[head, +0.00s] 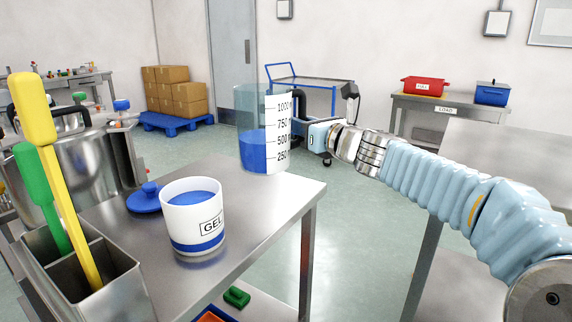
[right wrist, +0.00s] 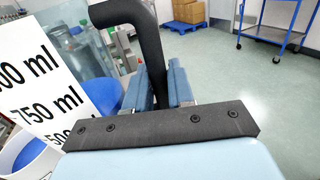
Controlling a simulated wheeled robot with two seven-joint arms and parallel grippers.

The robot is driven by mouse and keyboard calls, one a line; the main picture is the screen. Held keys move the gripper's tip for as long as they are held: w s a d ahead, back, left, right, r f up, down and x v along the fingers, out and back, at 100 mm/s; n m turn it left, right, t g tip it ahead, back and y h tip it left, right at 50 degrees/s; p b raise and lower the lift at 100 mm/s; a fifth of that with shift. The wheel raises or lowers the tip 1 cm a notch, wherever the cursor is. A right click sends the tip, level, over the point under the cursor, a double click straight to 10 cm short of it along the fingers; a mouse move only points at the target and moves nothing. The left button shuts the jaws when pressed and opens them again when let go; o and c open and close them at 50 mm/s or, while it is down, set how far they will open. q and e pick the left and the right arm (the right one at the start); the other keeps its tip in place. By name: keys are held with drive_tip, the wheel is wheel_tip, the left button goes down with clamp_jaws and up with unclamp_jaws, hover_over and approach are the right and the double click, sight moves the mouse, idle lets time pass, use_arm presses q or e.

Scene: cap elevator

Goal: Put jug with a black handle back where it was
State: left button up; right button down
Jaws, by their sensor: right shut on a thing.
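The jug is clear, with a white measuring scale and blue liquid (head: 262,150), and it is upright at the table's far right part in the head view. Its black handle (head: 298,112) faces right. My right gripper (head: 308,134) is shut on this handle. In the right wrist view the handle (right wrist: 140,22) runs down between the two blue-grey fingers (right wrist: 168,88), and the jug's scale (right wrist: 38,92) is at the left. I cannot tell whether the jug's base touches the metal table (head: 275,198). My left gripper is not in view.
A white GEL pot (head: 190,215) with blue contents stands on the table, left of the jug. A blue lid (head: 146,199) lies beside it. A metal holder (head: 95,275) with yellow and green tools is at front left. Bare tabletop shows right of the pot.

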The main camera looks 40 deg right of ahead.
drive_tip(key=w+d+f, duration=0.1)
drive_tip(key=w+f, duration=0.1)
drive_tip(key=f, duration=0.1)
drive_tip(key=w+d+f, duration=0.2)
drive_tip(key=w+f, duration=0.1)
drive_tip(key=w+d+f, duration=0.2)
drive_tip(key=w+f, duration=0.1)
drive_tip(key=shift+w+d+f, duration=0.15)
drive_tip(key=shift+d+f, duration=0.1)
drive_tip(key=shift+f, duration=0.75)
drive_tip(key=shift+f, duration=0.2)
drive_tip(key=c, duration=1)
unclamp_jaws()
